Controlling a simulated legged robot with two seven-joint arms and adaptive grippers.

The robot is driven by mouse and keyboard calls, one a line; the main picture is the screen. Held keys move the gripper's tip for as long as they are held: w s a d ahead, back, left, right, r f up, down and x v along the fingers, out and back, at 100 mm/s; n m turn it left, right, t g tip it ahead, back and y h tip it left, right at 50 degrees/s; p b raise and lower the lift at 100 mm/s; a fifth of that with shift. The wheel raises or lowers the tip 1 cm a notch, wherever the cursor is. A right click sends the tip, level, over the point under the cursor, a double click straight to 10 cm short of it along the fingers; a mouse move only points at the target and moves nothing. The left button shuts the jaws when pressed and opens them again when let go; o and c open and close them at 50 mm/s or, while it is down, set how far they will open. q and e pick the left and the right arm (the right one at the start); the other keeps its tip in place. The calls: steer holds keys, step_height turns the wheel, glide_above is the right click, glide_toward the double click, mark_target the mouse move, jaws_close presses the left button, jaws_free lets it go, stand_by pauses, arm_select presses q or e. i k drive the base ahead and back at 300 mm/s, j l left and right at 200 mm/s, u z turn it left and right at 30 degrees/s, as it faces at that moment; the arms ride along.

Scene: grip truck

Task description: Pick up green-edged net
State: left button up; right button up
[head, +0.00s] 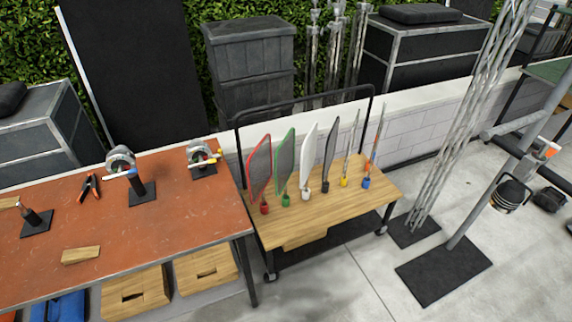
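The green-edged net (285,163) stands upright on the wooden top of a small cart (328,216), second from the left in a row of flat panels. Its dark mesh sits in a green frame, and its foot is a small green base (286,200). A red-edged net (260,168) stands close to its left, and a white panel (308,160) stands to its right. Neither of my grippers shows in the head view.
An orange-topped workbench (120,235) with clamps and pliers (90,187) abuts the cart's left side. A black cart handle (305,98) rises behind the nets. Light stands with black bases (443,268) stand to the right. The concrete floor in front is clear.

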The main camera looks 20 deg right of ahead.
mark_target(291, 155)
steer(key=u, duration=1.6)
steer(key=z, duration=2.4)
steer(key=i+l+u, duration=0.1)
steer(key=i+l, duration=0.15)
steer(key=i+l+u, duration=0.15)
steer(key=l, duration=0.25)
steer(key=i+l+u, duration=0.1)
steer(key=i+l, duration=0.15)
steer(key=i+l+u, duration=0.1)
steer(key=l, duration=0.35)
steer(key=i+l+u, duration=0.1)
steer(key=i+l, duration=0.2)
steer(key=l, duration=0.1)
